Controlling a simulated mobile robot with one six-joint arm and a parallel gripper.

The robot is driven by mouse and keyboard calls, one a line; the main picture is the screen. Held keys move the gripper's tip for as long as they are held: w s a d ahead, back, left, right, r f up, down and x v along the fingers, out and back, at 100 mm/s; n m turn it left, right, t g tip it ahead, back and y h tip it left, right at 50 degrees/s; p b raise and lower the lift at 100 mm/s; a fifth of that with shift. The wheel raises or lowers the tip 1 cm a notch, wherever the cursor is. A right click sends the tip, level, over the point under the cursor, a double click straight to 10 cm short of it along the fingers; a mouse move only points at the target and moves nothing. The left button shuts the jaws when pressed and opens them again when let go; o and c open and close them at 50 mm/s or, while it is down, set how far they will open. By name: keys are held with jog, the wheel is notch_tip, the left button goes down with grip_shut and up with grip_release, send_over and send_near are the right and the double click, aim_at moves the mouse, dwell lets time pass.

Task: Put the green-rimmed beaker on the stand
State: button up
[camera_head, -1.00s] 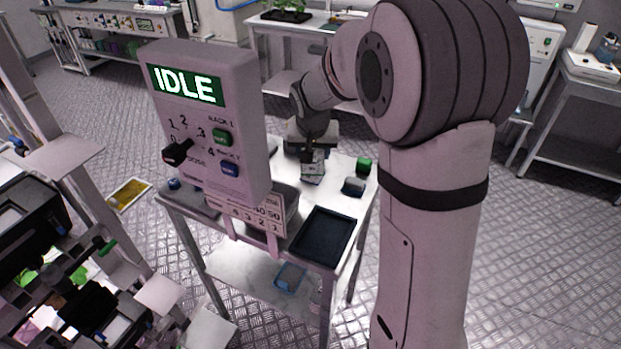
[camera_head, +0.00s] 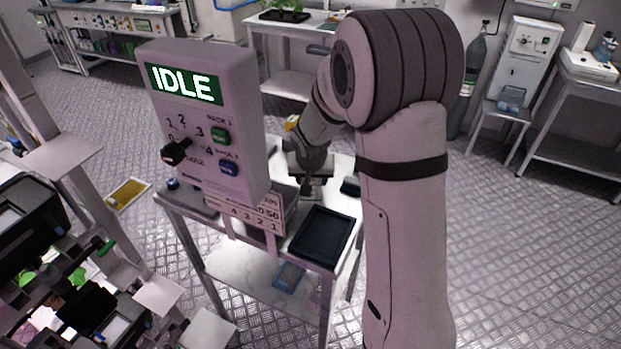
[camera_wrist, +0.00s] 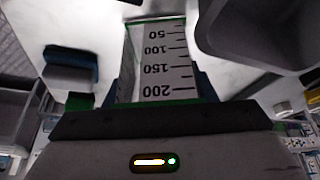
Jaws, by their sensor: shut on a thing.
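My gripper (camera_wrist: 160,92) is shut on the green-rimmed beaker (camera_wrist: 158,52), a clear vessel with black marks from 50 to 200. In the wrist view the numbers read upside down and a green edge shows at the jaws. In the head view my gripper (camera_head: 309,186) is over the white table behind the control box, and the beaker is too small and covered to make out. I cannot tell whether the beaker touches the surface below. I cannot pick out the stand with certainty in either view.
A control box (camera_head: 205,120) reading IDLE rises at the table's front left. A dark tray (camera_head: 321,235) lies at the front right. A dark container (camera_head: 350,187) is right of my gripper. The wrist view shows a grey bin (camera_wrist: 240,50), a blue-topped block (camera_wrist: 70,66) and a green block (camera_wrist: 79,101).

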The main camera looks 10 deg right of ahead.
jog(key=o, duration=0.9)
jog(key=shift+f, duration=0.1)
jog(key=shift+o, duration=0.2)
